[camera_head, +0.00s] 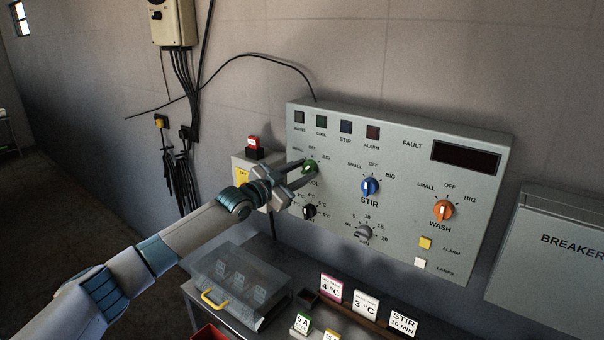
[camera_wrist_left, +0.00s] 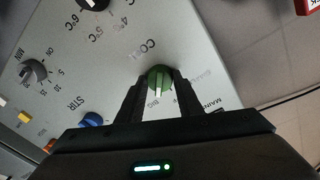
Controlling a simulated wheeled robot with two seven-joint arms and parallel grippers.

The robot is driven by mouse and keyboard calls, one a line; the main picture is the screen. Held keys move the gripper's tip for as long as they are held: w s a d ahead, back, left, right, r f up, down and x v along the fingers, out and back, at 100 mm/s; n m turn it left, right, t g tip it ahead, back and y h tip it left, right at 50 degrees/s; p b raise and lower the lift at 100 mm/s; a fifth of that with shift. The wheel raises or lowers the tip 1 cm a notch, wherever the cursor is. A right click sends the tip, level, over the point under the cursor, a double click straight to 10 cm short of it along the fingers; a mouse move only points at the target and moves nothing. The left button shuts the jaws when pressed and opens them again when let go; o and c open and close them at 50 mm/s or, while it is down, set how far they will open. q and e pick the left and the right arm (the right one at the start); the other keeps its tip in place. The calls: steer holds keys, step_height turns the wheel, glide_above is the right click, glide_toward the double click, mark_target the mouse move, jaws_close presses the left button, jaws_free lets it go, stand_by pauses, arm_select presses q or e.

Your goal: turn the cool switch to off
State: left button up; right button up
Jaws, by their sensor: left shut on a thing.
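The cool switch (camera_head: 309,167) is a green knob at the upper left of the grey control panel. My left gripper (camera_head: 297,172) is shut on it, with one finger on each side. In the left wrist view the cool switch (camera_wrist_left: 160,78) sits between the fingertips of my left gripper (camera_wrist_left: 156,88). Its white pointer line points down in that view, toward the word BIG. The OFF mark above the knob shows in the head view. My right gripper is not in view.
The blue stir knob (camera_head: 370,187), orange wash knob (camera_head: 443,211), black temperature knob (camera_head: 309,211) and grey timer knob (camera_head: 363,232) are on the same panel. Below stand a clear box (camera_head: 238,284) with a yellow handle and several label cards. A red-topped box (camera_head: 254,150) is left of the panel.

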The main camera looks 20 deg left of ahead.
arm_select(q)
steer(key=n+b, duration=0.1)
steer(key=n, duration=0.3)
steer(key=shift+f, duration=0.2)
steer(key=shift+d+n+t, duration=0.1)
steer(key=shift+n+t, duration=0.4)
steer(key=shift+n, duration=1.7)
steer(key=o, duration=1)
steer(key=shift+o, duration=0.2)
steer(key=shift+s, duration=0.1)
